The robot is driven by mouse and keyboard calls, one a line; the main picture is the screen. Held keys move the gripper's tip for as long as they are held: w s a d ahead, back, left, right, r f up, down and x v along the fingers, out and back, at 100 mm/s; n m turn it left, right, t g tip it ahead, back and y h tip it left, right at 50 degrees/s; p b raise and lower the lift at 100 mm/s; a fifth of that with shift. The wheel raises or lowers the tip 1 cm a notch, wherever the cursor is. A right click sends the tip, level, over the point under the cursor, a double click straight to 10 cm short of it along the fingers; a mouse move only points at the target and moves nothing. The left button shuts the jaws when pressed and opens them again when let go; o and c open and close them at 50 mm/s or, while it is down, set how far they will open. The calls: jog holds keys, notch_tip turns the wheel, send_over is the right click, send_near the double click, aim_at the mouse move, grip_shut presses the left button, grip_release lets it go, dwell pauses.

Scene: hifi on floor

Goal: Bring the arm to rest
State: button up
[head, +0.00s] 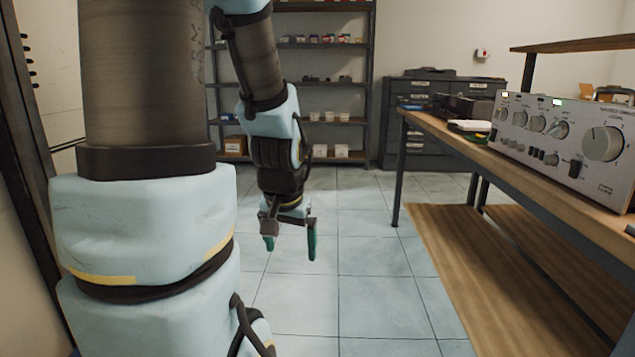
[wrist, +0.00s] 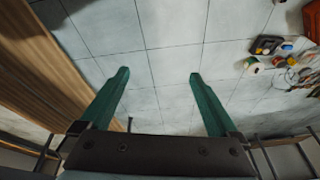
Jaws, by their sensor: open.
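My arm hangs from the upper left of the head view, bent downward. My gripper (head: 290,246) points down at the tiled floor in the middle of that view, with its green fingers apart. In the wrist view my gripper (wrist: 159,76) shows two green fingers spread wide, with only bare tiles between them. It holds nothing and touches nothing that I can see.
A wooden workbench (head: 470,152) with a grey instrument (head: 565,140) stands at the right. Shelves (head: 330,120) and a dark cabinet (head: 440,92) stand at the back. Middle floor is clear.

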jog(key=s+a+r+n+g+p, duration=0.1)
jog(key=s+n+g+p, duration=0.1)
jog(key=s, duration=0.2)
notch_tip(320, 180, up, 24)
jog(key=p, duration=2.3)
jog(key=shift+a+f+p, duration=0.15)
jog(key=shift+p, duration=0.2)
